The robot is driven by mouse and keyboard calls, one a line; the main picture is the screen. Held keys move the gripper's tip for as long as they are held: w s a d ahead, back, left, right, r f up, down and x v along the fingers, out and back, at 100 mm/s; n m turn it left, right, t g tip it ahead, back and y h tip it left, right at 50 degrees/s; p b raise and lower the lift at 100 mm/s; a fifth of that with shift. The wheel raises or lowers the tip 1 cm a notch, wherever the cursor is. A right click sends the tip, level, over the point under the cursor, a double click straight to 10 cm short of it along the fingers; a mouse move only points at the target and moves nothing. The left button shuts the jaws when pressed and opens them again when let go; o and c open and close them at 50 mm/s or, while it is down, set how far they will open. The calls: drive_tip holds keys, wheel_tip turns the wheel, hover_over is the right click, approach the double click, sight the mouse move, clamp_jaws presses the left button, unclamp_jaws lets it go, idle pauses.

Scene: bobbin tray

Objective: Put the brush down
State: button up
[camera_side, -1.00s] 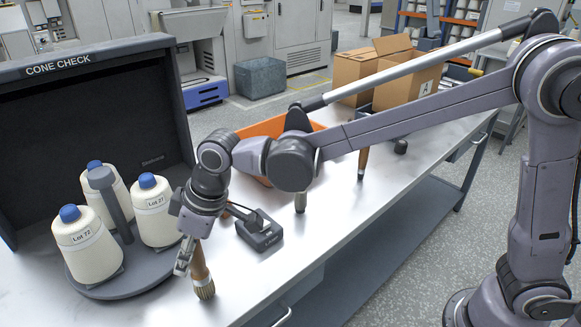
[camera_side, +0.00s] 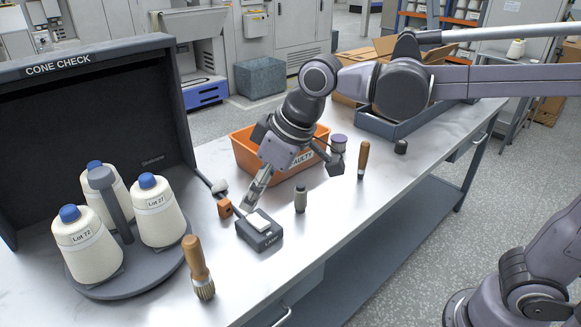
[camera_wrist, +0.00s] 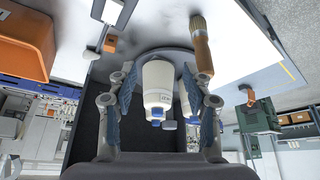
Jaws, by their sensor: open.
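The brush (camera_side: 198,268) stands upright on the bench, bristles down and wooden handle up, just right of the round cone stand. It also shows in the wrist view (camera_wrist: 202,50), upper right, outside the space between the fingers. My gripper (camera_side: 254,194) is open and empty, apart from the brush, up and to its right in the side view. It hangs over the bench near the small dark device. In the wrist view my gripper's two fingers (camera_wrist: 160,88) are spread, with white cones visible far behind the gap.
The cone stand (camera_side: 125,288) holds white cones with blue tops. A dark device (camera_side: 260,238), an orange block (camera_side: 225,208), a grey cylinder (camera_side: 300,199) and a wooden-handled tool (camera_side: 363,160) stand on the bench. An orange bin (camera_side: 243,150) is behind. The front bench right of the brush is clear.

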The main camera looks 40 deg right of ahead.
drive_tip(key=s+d+f+m+t+h, duration=0.1)
drive_tip(key=s+d+f+m, duration=0.2)
drive_tip(key=d, duration=0.6)
drive_tip(key=s+d+f+m+t+h, duration=0.1)
drive_tip(key=s+d+f+m, duration=0.2)
drive_tip(key=s+d, duration=0.4)
drive_tip(key=d+f, duration=0.1)
drive_tip(key=d, duration=0.2)
drive_tip(key=shift+d+f+t+h, duration=0.25)
drive_tip(key=shift+f+t+h, duration=0.05)
drive_tip(key=shift+f+t, duration=0.1)
